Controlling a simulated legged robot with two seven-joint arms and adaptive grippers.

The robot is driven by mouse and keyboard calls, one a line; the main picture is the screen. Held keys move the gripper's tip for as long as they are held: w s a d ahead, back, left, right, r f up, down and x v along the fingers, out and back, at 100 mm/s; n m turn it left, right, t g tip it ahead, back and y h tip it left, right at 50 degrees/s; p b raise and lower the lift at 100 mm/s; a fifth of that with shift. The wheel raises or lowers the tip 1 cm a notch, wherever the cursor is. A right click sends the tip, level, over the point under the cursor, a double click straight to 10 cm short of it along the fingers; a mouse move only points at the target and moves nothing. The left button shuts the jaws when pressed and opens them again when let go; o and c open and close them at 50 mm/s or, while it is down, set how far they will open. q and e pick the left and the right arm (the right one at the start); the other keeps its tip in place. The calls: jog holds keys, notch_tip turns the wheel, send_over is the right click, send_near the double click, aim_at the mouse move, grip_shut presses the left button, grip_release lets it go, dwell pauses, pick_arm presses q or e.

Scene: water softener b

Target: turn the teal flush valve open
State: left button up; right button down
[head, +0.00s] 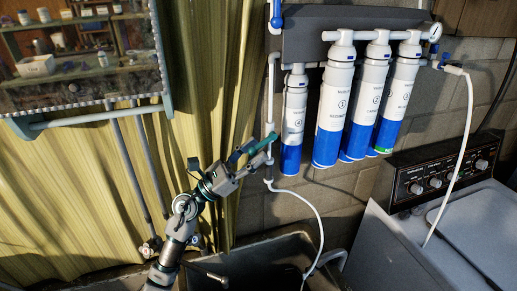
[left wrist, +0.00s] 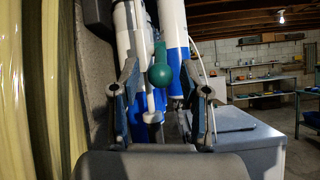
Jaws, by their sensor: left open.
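The teal flush valve handle (head: 267,140) sticks out to the left from the white pipe beside the leftmost filter in the head view. In the left wrist view, the round end of the teal handle (left wrist: 160,75) points toward the camera, with its stem rising behind it. My left gripper (head: 256,157) is at the handle in the head view. In the left wrist view, my left gripper (left wrist: 161,88) is open, with one finger on each side of the handle and visible gaps to both. Part of the handle is hidden by the gripper in the head view. My right gripper is not in view.
Several white and blue filter cylinders (head: 337,110) hang from a dark bracket (head: 300,45) just right of the valve. A thin white hose (head: 313,212) runs below it. A yellow curtain (head: 85,185) hangs left, a dark sink (head: 265,262) lies below, and a washing machine (head: 405,245) stands right.

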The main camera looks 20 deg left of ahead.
pick_arm(q)
jog(key=v, duration=1)
jog(key=shift+a+f, duration=0.15)
jog(key=shift+f, duration=0.05)
jog(key=shift+w, duration=0.1)
